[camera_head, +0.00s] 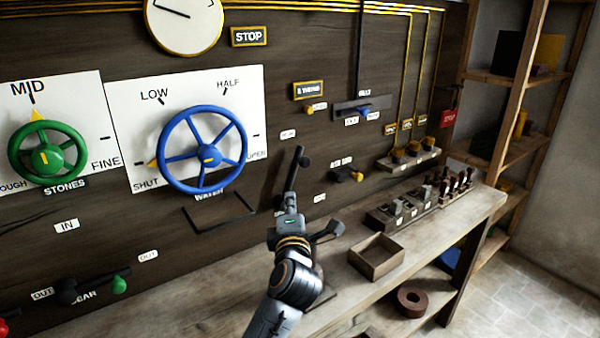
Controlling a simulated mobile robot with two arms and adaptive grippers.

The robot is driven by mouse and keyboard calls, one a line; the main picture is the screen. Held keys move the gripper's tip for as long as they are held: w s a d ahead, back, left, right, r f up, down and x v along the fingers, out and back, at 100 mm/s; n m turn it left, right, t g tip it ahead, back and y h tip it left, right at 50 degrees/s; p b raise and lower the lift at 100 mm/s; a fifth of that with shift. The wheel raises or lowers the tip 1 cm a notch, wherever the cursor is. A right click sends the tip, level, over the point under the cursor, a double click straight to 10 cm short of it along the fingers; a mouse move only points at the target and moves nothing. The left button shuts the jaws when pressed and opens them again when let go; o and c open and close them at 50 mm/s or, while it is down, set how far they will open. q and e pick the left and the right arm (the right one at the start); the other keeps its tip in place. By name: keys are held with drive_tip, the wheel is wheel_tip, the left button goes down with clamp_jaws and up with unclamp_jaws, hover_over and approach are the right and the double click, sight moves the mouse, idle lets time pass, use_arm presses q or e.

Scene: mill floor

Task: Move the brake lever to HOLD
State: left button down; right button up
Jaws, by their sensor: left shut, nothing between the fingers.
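My left gripper (291,197) reaches up from the bottom middle and is shut and empty. It overlaps the lower end of the dark bar in the picture. I cannot tell whether they touch. My gripper and arm hide the panel behind them. My right gripper is not in view.
The blue wheel (202,150) and green wheel (47,152) are on the left. A yellow-tipped switch (348,174) is close on the right. An open wooden box (376,256) and a switch block (399,211) stand on the bench (440,228). Shelves are at the far right.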

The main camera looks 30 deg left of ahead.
use_arm(q)
drive_tip(key=shift+w, duration=0.1)
drive_tip(key=p, duration=0.1)
approach(298, 161)
drive_tip(key=s+a, duration=0.2)
drive_tip(key=shift+w+r, duration=0.15)
drive_tip(key=shift+w, duration=1.1)
drive_tip(key=shift+w+r, duration=0.15)
drive_tip(key=shift+w, duration=1.1)
